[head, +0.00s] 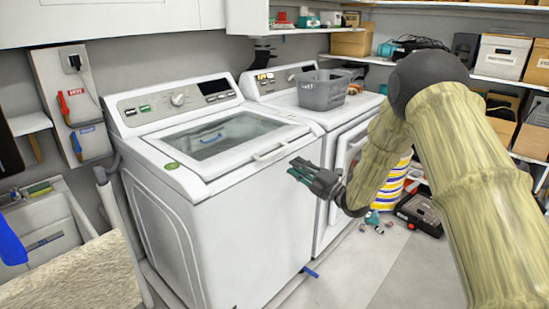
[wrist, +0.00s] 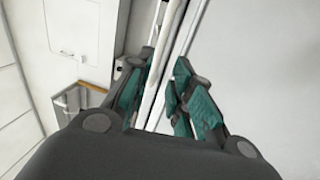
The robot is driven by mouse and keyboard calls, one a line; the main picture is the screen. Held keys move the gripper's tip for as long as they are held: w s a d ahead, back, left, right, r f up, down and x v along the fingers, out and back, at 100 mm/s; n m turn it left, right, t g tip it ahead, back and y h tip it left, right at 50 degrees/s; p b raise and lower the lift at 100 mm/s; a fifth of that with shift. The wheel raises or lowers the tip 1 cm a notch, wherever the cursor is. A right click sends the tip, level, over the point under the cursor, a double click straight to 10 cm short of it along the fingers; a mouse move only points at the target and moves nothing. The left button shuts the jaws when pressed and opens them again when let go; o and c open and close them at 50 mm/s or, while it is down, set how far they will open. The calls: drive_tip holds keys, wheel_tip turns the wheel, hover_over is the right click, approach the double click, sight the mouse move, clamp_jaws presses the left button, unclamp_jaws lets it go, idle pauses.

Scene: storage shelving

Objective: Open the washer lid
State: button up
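The washer (head: 190,215) is the white top-loading machine at the left centre of the head view. Its lid (head: 215,137) lies shut, with a dark glass pane and a pale handle (head: 270,153) along its front edge. My gripper (head: 296,172) is in front of the washer near its front right corner, a little below the lid handle. In the wrist view, its teal fingers (wrist: 163,78) are apart with nothing held. A thin white edge shows between them beyond the tips; I cannot tell whether they touch it.
A second white machine (head: 332,150) stands to the right, with a grey basket (head: 323,90) on top. A blue-and-yellow striped container (head: 393,185) and a black case (head: 418,213) sit on the floor. A sink (head: 40,235) is at left. Floor in front is partly clear.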

sight(275, 153)
drive_tip(key=p+x, duration=0.1)
drive_tip(key=x, duration=0.9)
drive_tip(key=shift+w+a+r, duration=0.15)
drive_tip(key=shift+w+a, duration=0.15)
clamp_jaws()
